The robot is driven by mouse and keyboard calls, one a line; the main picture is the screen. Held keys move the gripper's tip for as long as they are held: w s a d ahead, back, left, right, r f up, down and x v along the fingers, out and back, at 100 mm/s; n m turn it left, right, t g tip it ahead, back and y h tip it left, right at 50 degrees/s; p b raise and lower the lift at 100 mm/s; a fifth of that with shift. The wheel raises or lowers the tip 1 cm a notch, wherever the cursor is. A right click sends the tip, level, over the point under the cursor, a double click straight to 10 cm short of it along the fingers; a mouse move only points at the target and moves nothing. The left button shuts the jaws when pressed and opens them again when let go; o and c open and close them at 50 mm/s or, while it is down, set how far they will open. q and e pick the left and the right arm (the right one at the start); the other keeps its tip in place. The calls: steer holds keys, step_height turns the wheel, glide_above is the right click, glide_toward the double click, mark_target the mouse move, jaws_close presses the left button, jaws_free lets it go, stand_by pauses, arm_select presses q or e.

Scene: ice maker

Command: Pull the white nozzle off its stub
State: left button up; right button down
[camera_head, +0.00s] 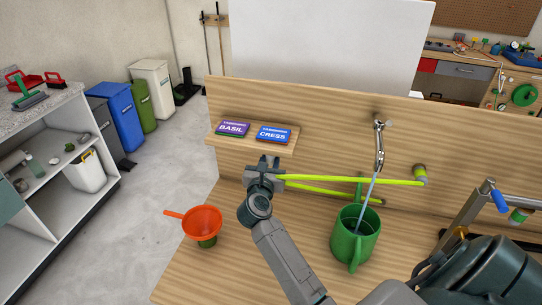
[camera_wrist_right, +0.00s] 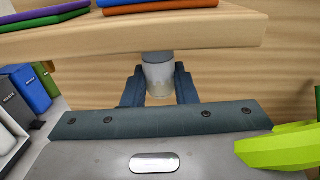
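The white nozzle (camera_wrist_right: 161,84) hangs under a grey stub (camera_wrist_right: 157,58) below the wooden shelf in the right wrist view. My right gripper (camera_wrist_right: 161,88) has one dark finger on each side of it, and both look pressed against it. In the head view my right gripper (camera_head: 263,163) is at the shelf's front underside and hides the nozzle. My left gripper is not in view.
The wooden shelf (camera_head: 222,146) bears BASIL (camera_head: 232,129) and CRESS (camera_head: 273,134) packets. Lime-green hoses (camera_head: 345,181) run right of my gripper. A tap (camera_head: 379,140) pours water into a green watering can (camera_head: 347,246). An orange funnel (camera_head: 202,222) stands at left on the bench.

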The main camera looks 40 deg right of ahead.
steer(key=shift+f, duration=0.1)
stand_by(0.6)
steer(key=shift+f+b, duration=1.45)
steer(key=shift+f, duration=0.3)
steer(key=s+d+v, duration=0.1)
steer(key=v, duration=0.5)
stand_by(0.4)
steer(key=shift+r, duration=0.1)
steer(key=w+a+x, duration=0.1)
steer(key=x, duration=0.5)
